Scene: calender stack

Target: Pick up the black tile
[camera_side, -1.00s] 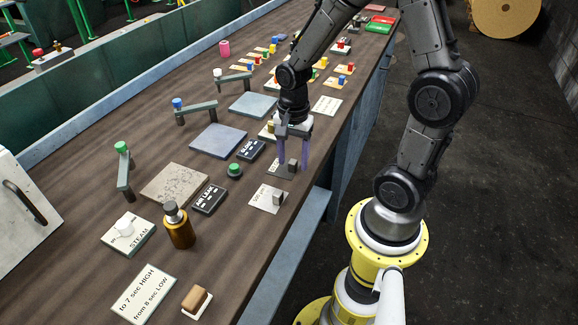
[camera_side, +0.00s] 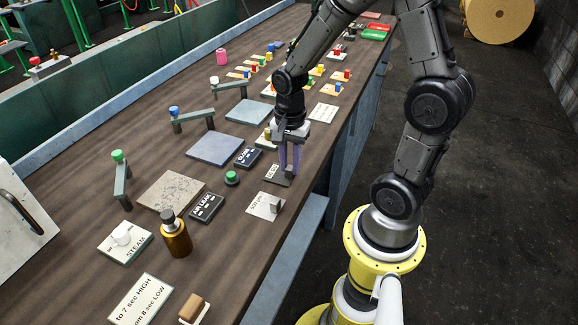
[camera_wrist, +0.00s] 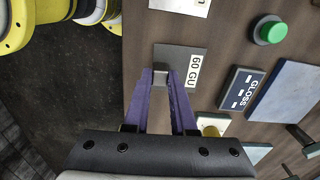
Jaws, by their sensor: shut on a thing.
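The black tile (camera_side: 273,172) is a dark grey-black plate with a white "60 GU" label, lying on the brown table near its right edge. It also shows in the wrist view (camera_wrist: 176,53). A small grey block (camera_wrist: 161,78) stands on it as a handle. My gripper (camera_side: 289,169) is down over the tile, its purple fingers shut on this handle block. The fingers also show in the wrist view (camera_wrist: 160,77), one on each side of the block. The fingers hide part of the block in the side view. The tile looks flat on the table.
A black GLOSS plate (camera_side: 248,158), a green button (camera_side: 232,178) and a blue-grey plate (camera_side: 214,149) lie to the left. The table's right edge (camera_side: 297,225) is close.

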